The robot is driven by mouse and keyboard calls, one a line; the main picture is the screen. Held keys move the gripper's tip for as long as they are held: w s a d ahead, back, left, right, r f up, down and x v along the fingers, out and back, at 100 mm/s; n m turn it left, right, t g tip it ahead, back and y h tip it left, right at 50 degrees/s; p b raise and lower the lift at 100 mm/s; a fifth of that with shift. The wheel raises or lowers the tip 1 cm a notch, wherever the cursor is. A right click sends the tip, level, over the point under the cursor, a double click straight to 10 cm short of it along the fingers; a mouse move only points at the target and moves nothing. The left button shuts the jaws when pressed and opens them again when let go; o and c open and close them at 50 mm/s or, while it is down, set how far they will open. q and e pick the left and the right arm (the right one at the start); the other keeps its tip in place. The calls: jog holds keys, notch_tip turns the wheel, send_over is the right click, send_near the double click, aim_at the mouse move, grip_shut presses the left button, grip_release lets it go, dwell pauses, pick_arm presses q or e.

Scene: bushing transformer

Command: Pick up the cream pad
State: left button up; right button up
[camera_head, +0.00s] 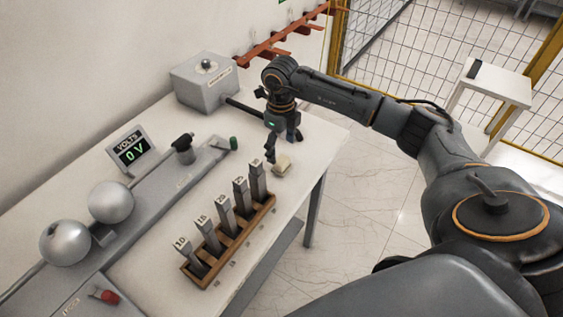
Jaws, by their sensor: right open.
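The cream pad (282,166) lies on the white table near its right edge, beyond the wooden rack. My right gripper (272,156) points down just to the left of and above the pad. It is open, and its fingers look close to the pad; whether they touch it I cannot tell. My left gripper is not in view.
A wooden rack (226,247) with several numbered grey blocks stands in front of the pad. A grey box (204,82) stands at the table's back. A volts display (128,151) and two metal spheres (110,202) are at left. A small white stand (497,82) is beyond the table.

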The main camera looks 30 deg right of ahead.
aim_at(282, 160)
jog(key=f+p, duration=0.1)
jog(key=f, duration=0.2)
jog(key=f+p, duration=0.1)
jog(key=shift+s+a+f+p, duration=0.15)
jog(key=shift+s+p, duration=0.15)
jog(key=shift+s, duration=0.1)
jog(key=shift+f, duration=0.45)
jog(key=c, duration=1.3)
jog(key=shift+r, duration=0.1)
